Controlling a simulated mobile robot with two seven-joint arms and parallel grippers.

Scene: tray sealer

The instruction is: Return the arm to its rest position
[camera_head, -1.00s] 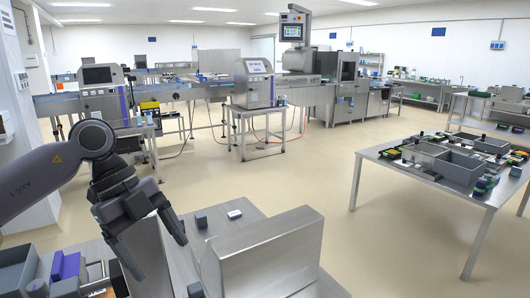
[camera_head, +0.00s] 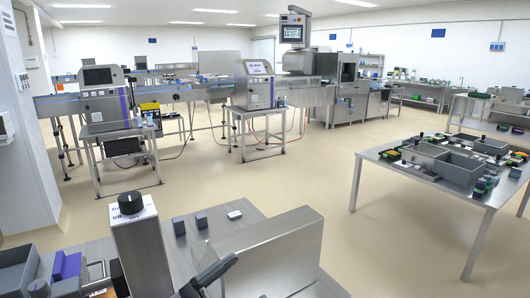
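My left arm no longer shows at the left of the head view. A dark, finger-like part (camera_head: 218,270) reaches up from the bottom edge, in front of the metal housing (camera_head: 270,255). It looks like the tip of a gripper, probably my left one, but most of it is cut off. I cannot tell whether it is open or shut, and I see nothing held in it. My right gripper is not in view.
A metal post with a black knob (camera_head: 130,203) stands on the near bench beside the housing. Small dark blocks (camera_head: 179,226) and a grey bin (camera_head: 18,268) are on the bench. A table (camera_head: 400,174) with trays stands at right. The floor between is clear.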

